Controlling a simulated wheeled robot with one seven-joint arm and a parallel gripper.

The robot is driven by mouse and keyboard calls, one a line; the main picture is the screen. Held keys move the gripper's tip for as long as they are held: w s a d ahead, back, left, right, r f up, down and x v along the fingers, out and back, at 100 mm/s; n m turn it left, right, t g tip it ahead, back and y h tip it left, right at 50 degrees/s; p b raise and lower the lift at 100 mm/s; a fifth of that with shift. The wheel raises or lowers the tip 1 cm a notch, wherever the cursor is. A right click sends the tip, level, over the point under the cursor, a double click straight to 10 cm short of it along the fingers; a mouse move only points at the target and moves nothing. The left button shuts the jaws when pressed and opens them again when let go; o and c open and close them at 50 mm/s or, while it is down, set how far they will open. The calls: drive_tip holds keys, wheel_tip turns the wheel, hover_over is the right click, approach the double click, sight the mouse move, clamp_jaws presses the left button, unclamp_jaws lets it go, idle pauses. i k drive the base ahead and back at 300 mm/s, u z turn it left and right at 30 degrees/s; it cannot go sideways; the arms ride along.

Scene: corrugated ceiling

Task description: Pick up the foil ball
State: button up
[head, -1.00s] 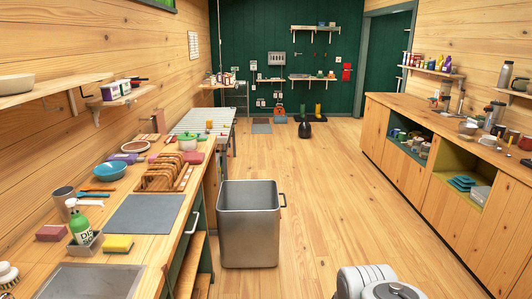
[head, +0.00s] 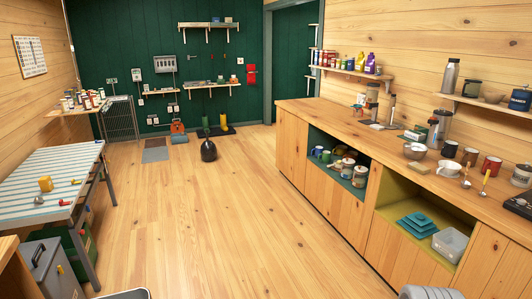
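My gripper is not in view; only a pale rounded part, likely of my own arm, shows at the bottom edge right of the middle.
The long wooden counter (head: 330,118) at right carries mugs, flasks and bowls. A dark round object (head: 208,151) stands on the open floor between.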

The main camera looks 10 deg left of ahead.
sight(38, 200)
drive_tip(key=u, duration=0.1)
drive_tip(key=i, duration=2.4)
drive_tip(key=u, duration=1.45)
drive_tip(key=i, duration=1.25)
drive_tip(key=u, duration=1.45)
drive_tip(key=i, duration=0.4)
drive_tip(key=z, duration=0.75)
drive_tip(key=i, duration=3.8)
drive_tip(key=u, duration=2.7)
